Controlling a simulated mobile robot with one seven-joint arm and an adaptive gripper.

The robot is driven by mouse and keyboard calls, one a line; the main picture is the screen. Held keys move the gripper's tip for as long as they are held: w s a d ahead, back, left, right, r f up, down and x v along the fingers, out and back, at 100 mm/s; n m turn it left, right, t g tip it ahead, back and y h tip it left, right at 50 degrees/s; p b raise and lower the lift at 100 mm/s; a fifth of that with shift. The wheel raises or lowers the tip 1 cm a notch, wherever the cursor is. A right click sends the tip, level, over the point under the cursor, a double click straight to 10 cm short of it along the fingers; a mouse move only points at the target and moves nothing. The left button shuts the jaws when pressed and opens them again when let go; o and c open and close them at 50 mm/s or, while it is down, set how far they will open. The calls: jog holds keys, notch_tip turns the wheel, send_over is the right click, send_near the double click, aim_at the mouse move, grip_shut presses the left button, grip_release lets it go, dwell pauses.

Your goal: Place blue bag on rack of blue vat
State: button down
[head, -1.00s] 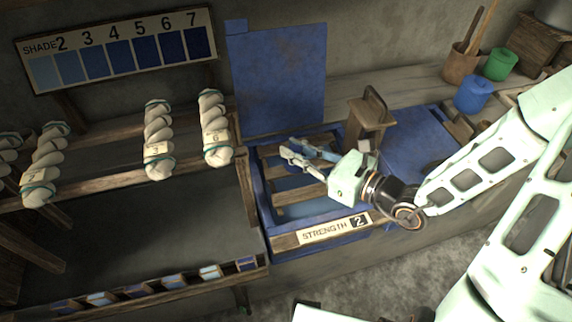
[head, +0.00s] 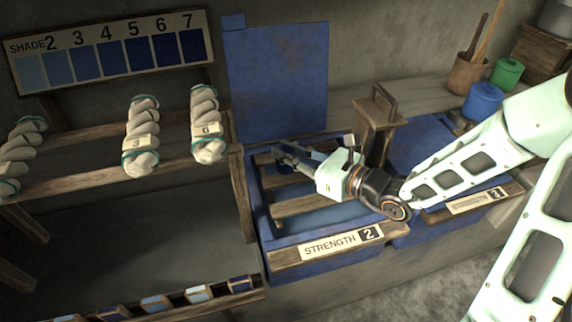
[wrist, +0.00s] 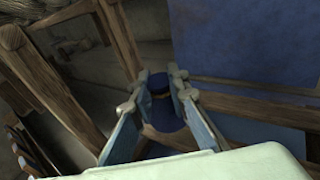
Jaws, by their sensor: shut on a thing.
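The blue vat (head: 257,212) stands open at the centre of the head view, with a sign reading "STRENGTH 2" on its front. Its rack (head: 300,205) is made of wooden slats across the opening. My gripper (head: 283,153) is over the back part of the rack. In the wrist view my gripper (wrist: 157,84) is shut on the dark blue bag (wrist: 166,117), which hangs between the fingers. The bag is mostly hidden by my gripper in the head view. I cannot tell whether the bag touches the slats.
A blue lid (head: 278,80) stands upright behind the vat. A wooden box with a handle (head: 376,125) stands to its right. A second vat's sign (head: 478,198) is further right. White skeins (head: 207,125) hang on a rail at left. Blue (head: 484,102) and green (head: 507,73) pots stand at back right.

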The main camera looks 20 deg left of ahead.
jog(key=shift+w+f+b, duration=0.15)
jog(key=shift+f+b, duration=1.1)
jog(key=shift+f, duration=0.45)
jog(key=shift+f, duration=0.15)
jog(key=c, duration=1.9)
grip_release()
jog(key=shift+d+r, duration=0.2)
jog(key=p+v, duration=0.2)
jog(key=v, duration=0.9)
jog(key=shift+s+d, duration=0.2)
jog(key=shift+s, duration=0.05)
jog(key=shift+r, duration=0.1)
